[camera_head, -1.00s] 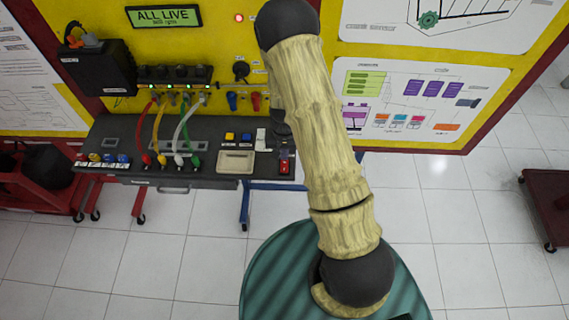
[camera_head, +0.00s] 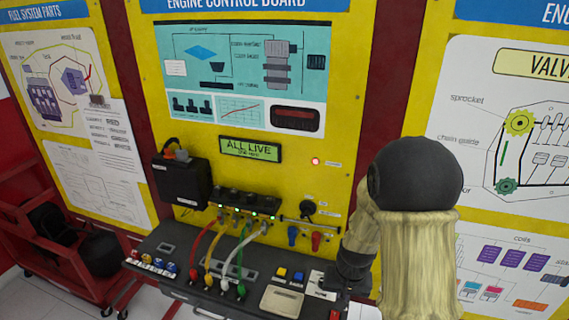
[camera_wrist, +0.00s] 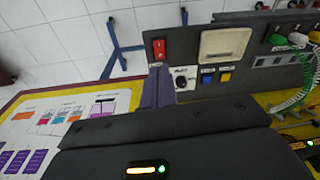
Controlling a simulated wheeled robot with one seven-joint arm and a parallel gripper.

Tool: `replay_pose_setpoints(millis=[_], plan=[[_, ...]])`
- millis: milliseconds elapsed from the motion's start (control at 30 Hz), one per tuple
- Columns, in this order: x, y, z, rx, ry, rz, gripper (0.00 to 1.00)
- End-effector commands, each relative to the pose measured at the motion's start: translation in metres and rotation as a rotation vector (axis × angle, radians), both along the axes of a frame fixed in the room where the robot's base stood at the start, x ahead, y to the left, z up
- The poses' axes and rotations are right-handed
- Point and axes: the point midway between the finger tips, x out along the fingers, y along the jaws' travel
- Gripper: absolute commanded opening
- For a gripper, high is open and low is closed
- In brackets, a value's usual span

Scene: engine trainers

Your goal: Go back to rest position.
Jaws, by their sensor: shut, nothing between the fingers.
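My gripper (camera_wrist: 157,76) is shut and empty in the wrist view, its narrow fingers pointing over the front edge of the control desk. In the head view my bent arm stands at the right, with its black joint uppermost. The dark far end of the arm is low beside the right end of the desk (camera_head: 258,272), and the fingertips cannot be made out there. A red switch (camera_wrist: 158,49) lies just beyond the fingers in the wrist view. Whether the fingers touch the desk cannot be told.
The yellow engine control board (camera_head: 330,185) stands behind the desk, its display (camera_head: 250,149) reading "ALL LIVE". Red, yellow, white and green cables (camera_head: 205,245) run from board to desk. A red cart (camera_head: 50,262) is at left. Floor shows at lower left.

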Motion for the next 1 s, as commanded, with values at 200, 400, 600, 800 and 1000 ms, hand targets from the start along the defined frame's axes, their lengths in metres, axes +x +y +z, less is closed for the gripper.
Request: replay_pose_setpoints(millis=[200,400,600,800,1000], plan=[[-0.040,-0.001,0.035,-0.012,-0.062,0.075,0.00],[-0.080,-0.003,0.057,-0.039,-0.113,0.142,0.00],[-0.103,-0.005,0.066,-0.059,-0.135,0.177,0.00],[-0.104,-0.005,0.067,-0.060,-0.134,0.179,0.00],[-0.104,-0.005,0.067,-0.060,-0.134,0.179,0.00]])
